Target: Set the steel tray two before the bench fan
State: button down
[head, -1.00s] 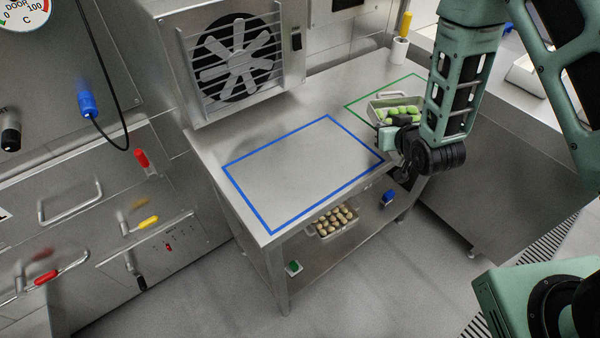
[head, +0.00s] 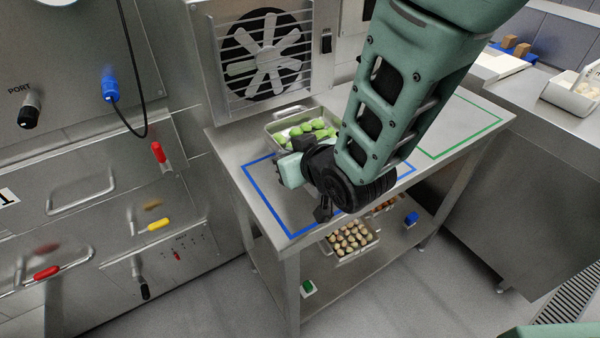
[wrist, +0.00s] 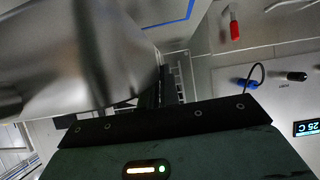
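A steel tray (head: 270,131) holding several green pasta pieces (head: 307,130) is in front of the bench fan (head: 266,58), at the back part of the blue outline (head: 268,208). I see no number on it. My gripper (head: 301,147) is at the tray's near side, shut on it; the arm hides the tray's right part and the fingertips are hard to make out. In the wrist view the tray's metal side (wrist: 75,50) fills the upper left, against the dark fingers (wrist: 165,88). I cannot tell whether the tray touches the bench.
The green outline (head: 462,143) on the bench's right is bare where visible. A handled panel (head: 110,190) stands at left.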

jog(key=shift+f, duration=2.8)
jog(key=shift+f, duration=0.2)
jog(key=c, duration=1.6)
grip_release()
jog(key=shift+c, duration=0.2)
jog(key=shift+r, duration=0.1)
jog(key=shift+r, duration=0.2)
jog(key=v, duration=0.9)
jog(key=shift+d+r, duration=0.1)
jog(key=shift+r, duration=0.05)
jog(key=shift+r+p, duration=0.1)
jog(key=shift+p, duration=0.95)
jog(key=shift+s+r+p, duration=0.2)
jog(key=shift+p, duration=0.95)
